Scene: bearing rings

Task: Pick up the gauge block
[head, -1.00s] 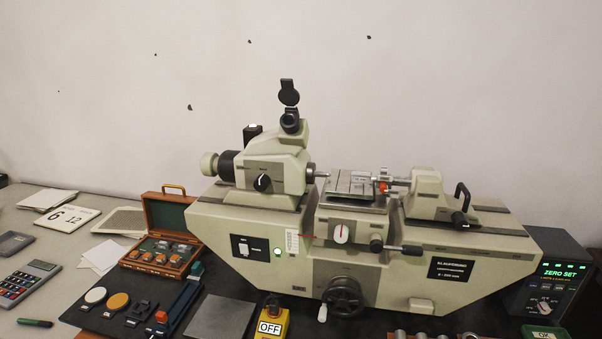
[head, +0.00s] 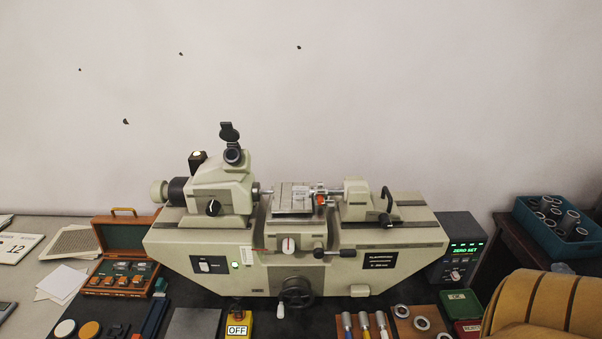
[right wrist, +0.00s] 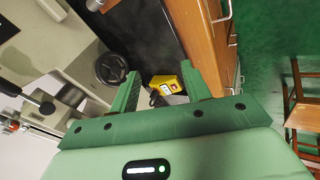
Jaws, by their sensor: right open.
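A small pale, silvery piece (head: 300,192) lies on the stage (head: 284,210) of the large measuring machine (head: 200,238), between its two spindles in the head view. It may be the gauge block, but it is too small to tell. A red-orange part (head: 320,199) is just right of it. My right gripper (right wrist: 160,82) is open and empty in the right wrist view. A yellow box (right wrist: 168,84) shows beyond its fingers, apart from them. The machine's handwheel (right wrist: 110,68) is left of the fingers. Neither gripper shows in the head view.
A wooden case (head: 124,252) stands open left of the machine. A yellow OFF box (head: 238,324), several handled tools (head: 364,326) and steel rings (head: 421,323) lie in front. A display unit (head: 461,245) and a blue crate (head: 556,240) are at the right.

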